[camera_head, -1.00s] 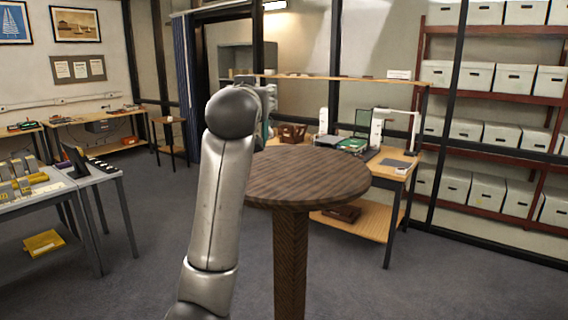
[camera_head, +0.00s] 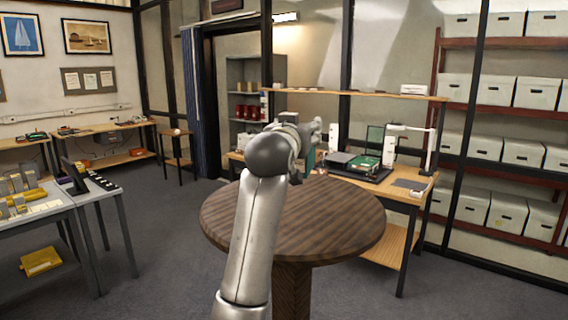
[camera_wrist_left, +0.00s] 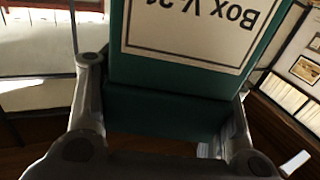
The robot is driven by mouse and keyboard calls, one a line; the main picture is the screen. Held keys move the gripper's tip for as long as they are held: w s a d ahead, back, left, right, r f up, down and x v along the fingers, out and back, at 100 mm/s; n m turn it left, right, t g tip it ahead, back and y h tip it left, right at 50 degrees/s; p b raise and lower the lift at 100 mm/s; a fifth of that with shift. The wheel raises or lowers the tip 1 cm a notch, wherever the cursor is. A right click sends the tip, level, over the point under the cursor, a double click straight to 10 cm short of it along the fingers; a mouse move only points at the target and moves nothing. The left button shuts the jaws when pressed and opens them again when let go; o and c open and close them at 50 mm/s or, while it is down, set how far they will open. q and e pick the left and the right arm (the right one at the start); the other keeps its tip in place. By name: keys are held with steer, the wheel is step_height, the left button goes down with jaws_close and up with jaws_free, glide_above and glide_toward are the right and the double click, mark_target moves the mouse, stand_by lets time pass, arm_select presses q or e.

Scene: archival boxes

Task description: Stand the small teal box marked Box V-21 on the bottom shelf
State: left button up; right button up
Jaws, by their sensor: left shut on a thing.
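The small teal box shows large in the left wrist view (camera_wrist_left: 165,108), with a white label reading "Box V-2…" upside down and partly cut off by the frame edge. My left gripper (camera_head: 312,138) is shut on it, with one finger on each side of the box. In the head view only a narrow teal strip of the box (camera_head: 309,160) shows beside the gripper, above the round table. A grey shelf unit (camera_head: 233,80) stands beyond the doorway with red items on it; its lower part is hidden. My right gripper is not in view.
A round wooden table (camera_head: 330,225) stands close in front, its visible top bare. Behind it is a workbench (camera_head: 415,200) with equipment and a lower shelf (camera_head: 385,245). A red rack (camera_head: 490,125) with white boxes stands right. Grey tables (camera_head: 75,200) stand left; floor between is open.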

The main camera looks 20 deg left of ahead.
arm_select(q)
steer(key=w+a+f+p, duration=0.4)
steer(key=w+a+f, duration=0.1)
steer(key=f, duration=0.5)
steer(key=shift+w+a, duration=0.15)
steer(key=shift+a, duration=0.15)
steer(key=o, duration=0.8)
steer(key=shift+f, duration=0.3)
steer(key=shift+c, duration=0.2)
steer(key=o, duration=0.6)
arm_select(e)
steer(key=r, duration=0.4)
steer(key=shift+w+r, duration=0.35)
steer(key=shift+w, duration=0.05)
